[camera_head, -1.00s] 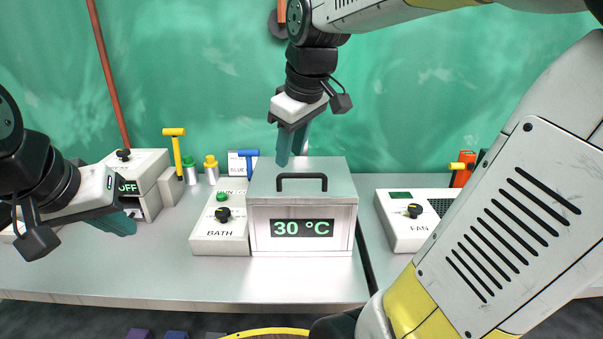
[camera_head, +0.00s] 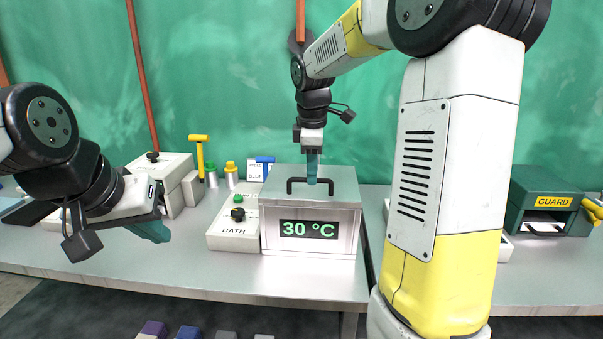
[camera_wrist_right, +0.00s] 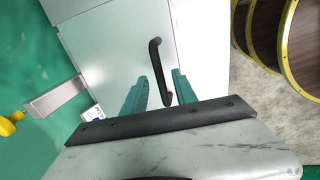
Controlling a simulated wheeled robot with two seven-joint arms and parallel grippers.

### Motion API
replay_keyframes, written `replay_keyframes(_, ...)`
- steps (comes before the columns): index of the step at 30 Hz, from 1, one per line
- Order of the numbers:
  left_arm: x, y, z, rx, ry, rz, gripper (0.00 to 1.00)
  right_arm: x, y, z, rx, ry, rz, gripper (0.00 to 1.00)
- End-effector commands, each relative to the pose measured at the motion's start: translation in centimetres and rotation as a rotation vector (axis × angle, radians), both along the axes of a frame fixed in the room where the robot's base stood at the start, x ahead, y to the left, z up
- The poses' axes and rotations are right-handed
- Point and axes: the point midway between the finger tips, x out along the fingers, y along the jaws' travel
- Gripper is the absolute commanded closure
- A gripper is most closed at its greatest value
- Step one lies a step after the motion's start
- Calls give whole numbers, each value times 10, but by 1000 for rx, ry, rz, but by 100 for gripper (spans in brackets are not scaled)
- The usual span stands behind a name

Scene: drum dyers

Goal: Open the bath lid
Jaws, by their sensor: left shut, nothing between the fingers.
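The bath is a metal box with a "30 °C" display. Its flat lid (camera_head: 340,172) lies closed on top and carries a black bar handle (camera_head: 328,188). My right gripper (camera_head: 312,182) points down over the lid, its teal fingertips at the handle. In the right wrist view the two fingers (camera_wrist_right: 160,85) are apart, with one end of the handle (camera_wrist_right: 155,60) between them. I cannot tell whether they touch it. My left gripper (camera_head: 160,238) is shut and empty, left of the bath above the table.
The bath control box (camera_head: 232,228) with knobs stands against the bath's left side. Yellow (camera_head: 199,150) and blue-handled tools and small bottles stand behind it. A green guard unit (camera_head: 545,190) is at right. My right arm hides the fan area. The table front (camera_head: 150,270) is clear.

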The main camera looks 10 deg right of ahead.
Motion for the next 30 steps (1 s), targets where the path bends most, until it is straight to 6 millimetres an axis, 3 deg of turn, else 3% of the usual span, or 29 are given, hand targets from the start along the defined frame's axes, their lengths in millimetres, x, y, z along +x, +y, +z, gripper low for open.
replay_keyframes(12,0,0,0,0,0,0,100,2,-1,-10,1,-1,-1,68)
replay_keyframes(17,0,0,0,0,0,0,100,2,-1,-10,1,-1,-1,99)
replay_keyframes(30,0,0,0,0,0,0,100,2,0,-10,1,-2,-1,100)
